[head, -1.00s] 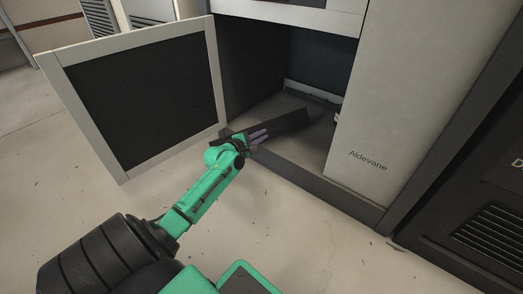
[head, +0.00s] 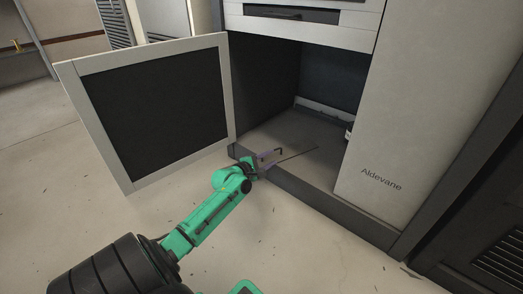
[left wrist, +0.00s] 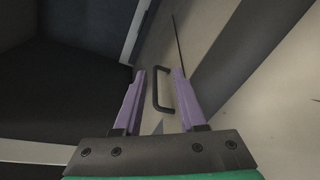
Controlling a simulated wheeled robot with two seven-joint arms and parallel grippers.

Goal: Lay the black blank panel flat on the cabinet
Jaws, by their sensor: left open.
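The black blank panel (head: 300,154) shows almost edge-on in the head view, as a thin dark line over the floor of the open cabinet bay. Its small black handle (head: 279,150) stands off one face. My left gripper (head: 268,158) is at the panel's near end, at the bay's front edge. In the left wrist view, the open purple fingers (left wrist: 157,82) have the handle (left wrist: 157,91) between them, with a gap visible on the left side. The panel's thin edge (left wrist: 179,45) runs up past the right finger. The cabinet (head: 415,110) is beige. My right gripper is not in view.
The cabinet's framed door (head: 157,107) stands open at left. The bay's dark sill (head: 320,203) and inner walls bound the space around my gripper. A drawer front (head: 300,27) is above the bay. The floor (head: 290,250) in front is clear apart from small specks.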

